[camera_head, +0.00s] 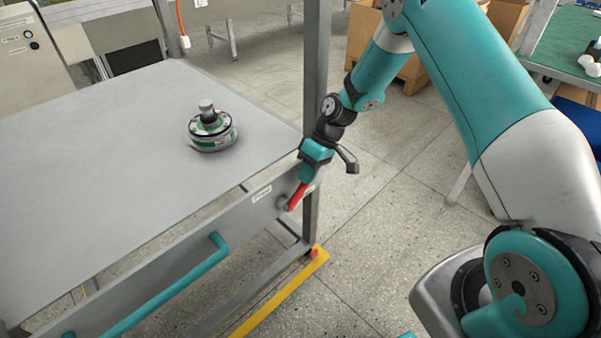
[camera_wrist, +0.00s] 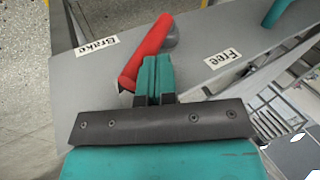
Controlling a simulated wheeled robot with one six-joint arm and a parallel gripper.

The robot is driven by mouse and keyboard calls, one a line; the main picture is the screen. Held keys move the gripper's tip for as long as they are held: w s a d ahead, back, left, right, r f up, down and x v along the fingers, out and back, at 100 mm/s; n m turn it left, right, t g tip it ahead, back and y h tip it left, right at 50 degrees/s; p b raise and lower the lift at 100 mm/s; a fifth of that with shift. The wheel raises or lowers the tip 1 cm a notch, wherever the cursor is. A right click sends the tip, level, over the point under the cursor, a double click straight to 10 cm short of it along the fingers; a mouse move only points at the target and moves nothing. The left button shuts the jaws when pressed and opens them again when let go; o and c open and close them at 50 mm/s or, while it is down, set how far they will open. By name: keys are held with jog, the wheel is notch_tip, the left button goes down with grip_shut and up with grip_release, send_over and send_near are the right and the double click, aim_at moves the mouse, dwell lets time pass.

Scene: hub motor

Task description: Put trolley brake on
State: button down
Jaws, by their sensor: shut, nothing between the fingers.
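The red brake lever (camera_head: 297,196) sits on the grey front panel of the trolley (camera_head: 225,232), near its right corner post. It runs up and right from its round pivot, leaning away from the "Free" label (camera_head: 262,193). In the wrist view the lever (camera_wrist: 146,50) slants from its pivot to the lower left, towards the side of the "Brake" label (camera_wrist: 97,46); the "Free" label (camera_wrist: 222,59) is on the other side. My gripper (camera_head: 305,178) is shut and empty. Its teal fingers (camera_wrist: 155,72) are right beside the lever, on its Free side; I cannot tell whether they touch it.
A round hub motor (camera_head: 212,130) stands on the trolley top. The upright post (camera_head: 316,70) is close to my wrist. A teal handle (camera_head: 165,288) runs along the trolley's front. Yellow floor tape (camera_head: 280,295) lies below; the floor to the right is mostly clear.

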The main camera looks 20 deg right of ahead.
jog(key=shift+w+d+f+y, duration=0.15)
jog(key=shift+d+f+y, duration=0.2)
jog(key=shift+d+y, duration=0.05)
jog(key=shift+w+d+f, duration=0.35)
jog(key=shift+d+f, duration=0.45)
jog(key=shift+f, duration=0.05)
jog(key=p+v, duration=0.3)
jog(key=v, duration=0.9)
jog(key=shift+s, duration=0.2)
jog(key=shift+a+r, duration=0.1)
